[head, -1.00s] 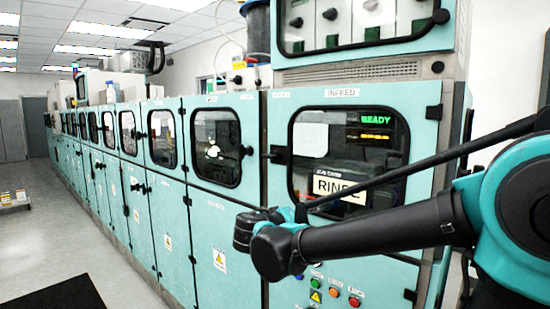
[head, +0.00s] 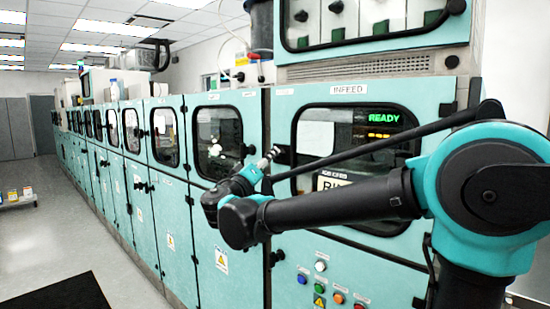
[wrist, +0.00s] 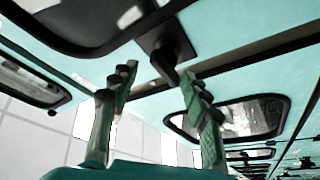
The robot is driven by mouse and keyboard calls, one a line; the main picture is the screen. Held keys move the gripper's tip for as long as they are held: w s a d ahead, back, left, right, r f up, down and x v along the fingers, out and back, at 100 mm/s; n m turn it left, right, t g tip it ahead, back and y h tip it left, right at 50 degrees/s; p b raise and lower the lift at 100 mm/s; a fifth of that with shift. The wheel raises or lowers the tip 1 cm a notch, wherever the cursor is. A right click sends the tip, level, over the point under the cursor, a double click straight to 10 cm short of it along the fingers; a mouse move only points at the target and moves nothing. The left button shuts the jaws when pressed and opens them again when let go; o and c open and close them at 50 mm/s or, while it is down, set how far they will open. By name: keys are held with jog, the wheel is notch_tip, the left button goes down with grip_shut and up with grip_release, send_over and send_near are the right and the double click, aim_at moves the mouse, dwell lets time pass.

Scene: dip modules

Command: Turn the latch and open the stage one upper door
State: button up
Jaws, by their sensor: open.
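The upper door left of the infeed door (head: 236,110) is teal with a dark-framed window (head: 218,143). It looks closed; its small label is unreadable. A dark latch (head: 247,150) sits at its right edge. My gripper (head: 268,157) is raised in front of the seam between this door and the infeed door, partly hiding a second dark fitting there. In the wrist view, my gripper (wrist: 158,82) is open and empty, with its two fingers apart. A black latch (wrist: 165,55) shows between and just beyond the fingertips; contact cannot be told.
The infeed door (head: 440,120), with a lit READY display (head: 391,118), stands behind my arm. Coloured buttons (head: 320,285) sit below it. A row of similar doors (head: 110,150) runs back left. The floor (head: 50,235) at left is open, with a dark mat (head: 60,297).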

jog(key=w, duration=0.1)
jog(key=w+d, duration=0.1)
jog(key=w, duration=0.1)
jog(key=shift+w+d, duration=0.3)
jog(key=shift+w, duration=0.1)
jog(key=shift+w+d+r, duration=0.15)
jog(key=shift+w+d, duration=0.05)
jog(key=shift+w, duration=0.3)
jog(key=shift+c, duration=0.6)
jog(key=shift+s, duration=0.1)
grip_shut()
